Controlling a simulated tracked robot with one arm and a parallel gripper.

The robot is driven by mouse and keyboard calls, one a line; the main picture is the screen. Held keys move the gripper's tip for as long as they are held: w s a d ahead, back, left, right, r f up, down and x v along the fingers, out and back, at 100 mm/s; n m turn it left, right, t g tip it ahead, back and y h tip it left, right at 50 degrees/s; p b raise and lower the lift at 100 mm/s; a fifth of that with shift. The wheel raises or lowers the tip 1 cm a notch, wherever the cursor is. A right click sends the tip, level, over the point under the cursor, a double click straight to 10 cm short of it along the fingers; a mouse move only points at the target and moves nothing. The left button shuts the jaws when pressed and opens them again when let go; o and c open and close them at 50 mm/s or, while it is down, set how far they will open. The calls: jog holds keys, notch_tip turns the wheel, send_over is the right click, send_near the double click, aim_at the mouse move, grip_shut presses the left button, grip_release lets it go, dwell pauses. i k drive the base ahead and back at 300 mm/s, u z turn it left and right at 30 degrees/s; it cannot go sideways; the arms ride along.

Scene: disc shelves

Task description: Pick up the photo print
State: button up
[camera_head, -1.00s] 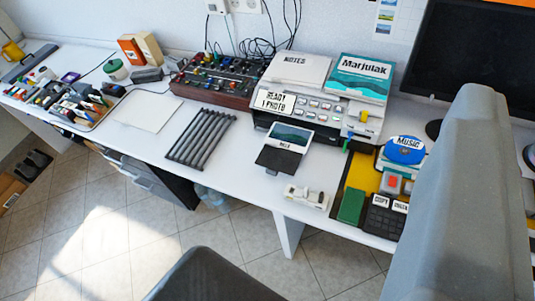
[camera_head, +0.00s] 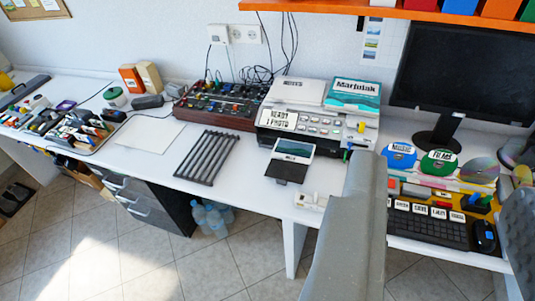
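The photo print (camera_head: 293,151) shows a dark teal landscape with a pale lower border. It sticks out at the front of the printer (camera_head: 312,126), above a dark output tray (camera_head: 287,172). The printer's display reads "READY 1 PHOTO". My gripper (camera_head: 440,125) shows as two large grey fingers, one right of the bottom middle and one at the right edge. They are wide apart with nothing held between them. The near finger is to the right of the print, apart from it in the picture.
Notes and a teal book (camera_head: 352,95) lie on the printer. A small white device (camera_head: 311,200) sits at the desk's front edge. A ribbed black rack (camera_head: 207,157) and a mixer (camera_head: 220,105) stand left. A monitor (camera_head: 465,75), discs and a keyboard (camera_head: 428,222) are right.

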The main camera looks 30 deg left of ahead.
aim_at(283, 149)
jog(key=u, duration=0.15)
jog(key=i, duration=1)
jog(key=z, duration=0.05)
